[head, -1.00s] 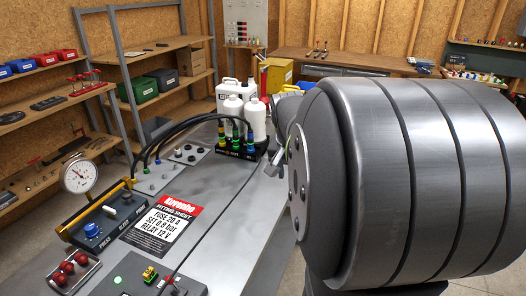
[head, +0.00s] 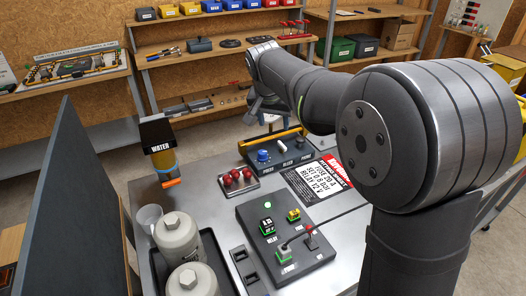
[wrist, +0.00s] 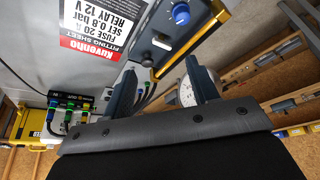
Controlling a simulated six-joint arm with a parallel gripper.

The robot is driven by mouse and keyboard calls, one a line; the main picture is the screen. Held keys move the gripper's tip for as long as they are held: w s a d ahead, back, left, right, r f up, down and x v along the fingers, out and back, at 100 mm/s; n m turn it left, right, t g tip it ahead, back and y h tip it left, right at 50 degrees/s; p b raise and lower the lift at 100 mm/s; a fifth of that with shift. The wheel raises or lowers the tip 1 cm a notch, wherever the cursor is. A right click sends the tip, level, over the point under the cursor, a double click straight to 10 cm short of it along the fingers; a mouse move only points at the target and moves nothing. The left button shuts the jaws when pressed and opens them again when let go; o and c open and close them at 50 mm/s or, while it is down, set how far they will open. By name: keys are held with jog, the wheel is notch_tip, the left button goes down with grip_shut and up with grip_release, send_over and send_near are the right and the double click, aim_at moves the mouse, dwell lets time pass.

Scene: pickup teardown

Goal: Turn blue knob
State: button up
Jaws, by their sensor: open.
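The blue knob (head: 263,155) is on the left end of the dark control panel (head: 276,149) on the bench. It also shows near the top edge of the wrist view (wrist: 181,13). My gripper (head: 267,112) is above and behind the panel in the head view, partly hidden by my own arm. In the wrist view my gripper (wrist: 162,85) has its two fingers spread apart with nothing held between them. The knob is apart from the fingers, beyond their tips in that view.
A white lever (head: 283,147) and a yellow bar (wrist: 190,45) are on the same panel. A round gauge (wrist: 187,92) shows beside the right finger in the wrist view. Shelves (head: 220,52) stand behind.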

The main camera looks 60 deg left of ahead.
jog(key=s+a, duration=0.2)
jog(key=s, duration=0.2)
send_near(262, 152)
jog(key=shift+n, duration=0.3)
jog(key=x, duration=0.9)
jog(key=shift+w, duration=0.1)
jog(key=c, duration=1)
jog(key=shift+o, duration=0.2)
